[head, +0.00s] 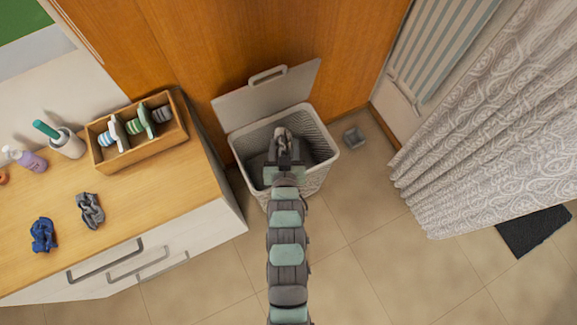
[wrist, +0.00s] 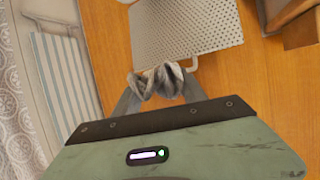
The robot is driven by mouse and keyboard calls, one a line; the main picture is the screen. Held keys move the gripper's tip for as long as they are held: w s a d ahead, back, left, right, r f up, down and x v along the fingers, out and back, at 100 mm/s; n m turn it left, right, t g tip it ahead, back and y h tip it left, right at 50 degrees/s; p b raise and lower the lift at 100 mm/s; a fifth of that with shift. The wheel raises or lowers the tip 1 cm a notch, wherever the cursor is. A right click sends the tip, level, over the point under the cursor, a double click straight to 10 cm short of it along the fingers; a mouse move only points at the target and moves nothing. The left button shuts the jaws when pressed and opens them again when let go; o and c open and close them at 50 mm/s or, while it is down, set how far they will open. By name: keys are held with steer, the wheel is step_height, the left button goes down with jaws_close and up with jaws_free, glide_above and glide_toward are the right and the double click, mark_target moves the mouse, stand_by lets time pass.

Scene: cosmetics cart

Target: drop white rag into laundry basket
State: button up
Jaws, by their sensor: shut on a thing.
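My gripper (head: 286,158) is over the open mouth of the white laundry basket (head: 328,150). It is shut on the white rag (head: 283,138), a crumpled greyish-white bundle at its fingertips. In the wrist view the rag (wrist: 160,82) is pinched at the end of my gripper (wrist: 155,92). The basket's lid (head: 268,95) stands open against the wooden panel behind, and the perforated lid (wrist: 185,25) also shows in the wrist view. My gripper and arm hide part of the basket's inside and front.
A dresser (head: 190,205) stands at left, with a grey cloth (head: 90,210), a blue cloth (head: 43,235) and a wooden box (head: 170,135) of rolled items on top. A patterned curtain (head: 480,130) hangs at right.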

steer(key=w+f+b, duration=0.6)
steer(key=f+b, duration=0.3)
steer(key=f, duration=0.2)
steer(key=w+f+b, duration=0.6)
steer(key=f+b, duration=0.4)
steer(key=w+d+f+b, duration=0.1)
steer(key=w+f+b, duration=0.6)
steer(key=f+b, duration=0.3)
steer(key=shift+f, duration=0.85)
steer(key=shift+w+d, duration=0.1)
steer(key=o, duration=1.4)
steer(key=shift+c, duration=0.2)
steer(key=p+v, duration=0.2)
steer(key=v, duration=0.8)
steer(key=shift+s+r, duration=0.25)
steer(key=shift+s, duration=0.1)
